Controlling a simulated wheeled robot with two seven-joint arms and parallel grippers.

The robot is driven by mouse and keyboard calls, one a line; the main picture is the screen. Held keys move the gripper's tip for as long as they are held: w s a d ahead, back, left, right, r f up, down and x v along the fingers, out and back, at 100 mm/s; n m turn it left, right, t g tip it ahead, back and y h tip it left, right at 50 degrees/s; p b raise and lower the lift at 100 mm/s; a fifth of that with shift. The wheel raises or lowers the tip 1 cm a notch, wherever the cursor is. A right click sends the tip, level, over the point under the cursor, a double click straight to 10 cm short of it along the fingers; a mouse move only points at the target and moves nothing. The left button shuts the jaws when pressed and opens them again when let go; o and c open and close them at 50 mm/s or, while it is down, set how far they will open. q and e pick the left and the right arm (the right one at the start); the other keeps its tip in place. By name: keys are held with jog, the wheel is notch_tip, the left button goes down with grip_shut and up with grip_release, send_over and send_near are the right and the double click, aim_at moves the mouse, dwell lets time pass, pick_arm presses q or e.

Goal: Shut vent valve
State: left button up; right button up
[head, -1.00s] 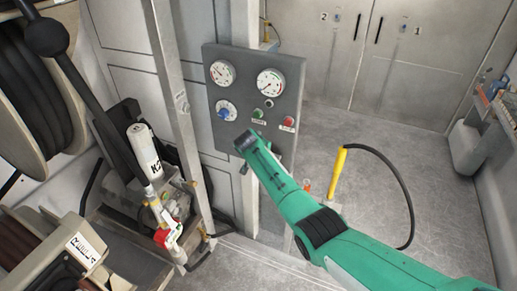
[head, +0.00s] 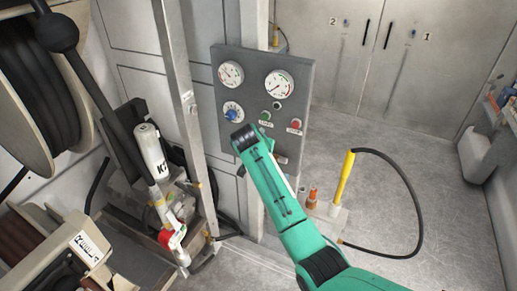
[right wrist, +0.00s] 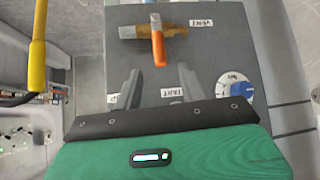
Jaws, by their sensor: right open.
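In the right wrist view, the vent valve (right wrist: 152,32) is a brass body on the grey panel (right wrist: 220,60) with an orange lever (right wrist: 158,50). The lever lies across the body, pointing towards my gripper. A white label beside it looks upside down. My right gripper (right wrist: 158,76) is open and empty, its two grey fingers apart and short of the lever. In the head view, my green right arm reaches the lower part of the panel (head: 310,85); the valve and the fingers cannot be made out there. My left gripper is not in view.
The panel carries two gauges (head: 279,83), a blue knob (head: 231,114), a green button (head: 265,116) and a red button (head: 296,123). A yellow handle with a black hose (head: 343,178) stands right of my arm. A metal post (head: 181,90) and hose reels are at left.

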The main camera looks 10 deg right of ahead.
jog(key=shift+v, duration=1.4)
jog(key=s+d+f+n+g+y, duration=0.15)
jog(key=s+f, duration=0.25)
jog(key=f, duration=0.9)
jog(key=s+d+f+n+g, duration=0.15)
jog(key=s+f, duration=0.25)
jog(key=f, duration=0.9)
jog(key=s+d+f+n+g+y, duration=0.1)
jog(key=s+f, duration=0.7)
jog(key=f, duration=0.2)
jog(key=s+d+f+n, duration=0.1)
jog(key=s+f, duration=0.7)
jog(key=f, duration=0.2)
jog(key=s+d+f+n+g, duration=0.1)
jog(key=s+d+f, duration=0.1)
jog(key=s+f, duration=0.65)
jog(key=s+d+f+g, duration=0.1)
jog(key=s+d+f, duration=0.3)
jog(key=s, duration=0.8)
jog(key=s+d+f, duration=0.2)
jog(key=s+f, duration=0.1)
jog(key=s, duration=0.9)
jog(key=s+d+f+g+y, duration=0.1)
jog(key=s+d+f, duration=0.1)
jog(key=s, duration=1)
jog(key=shift+d+f+n, duration=0.4)
jog(key=shift+f, duration=0.25)
jog(key=shift+s, duration=0.15)
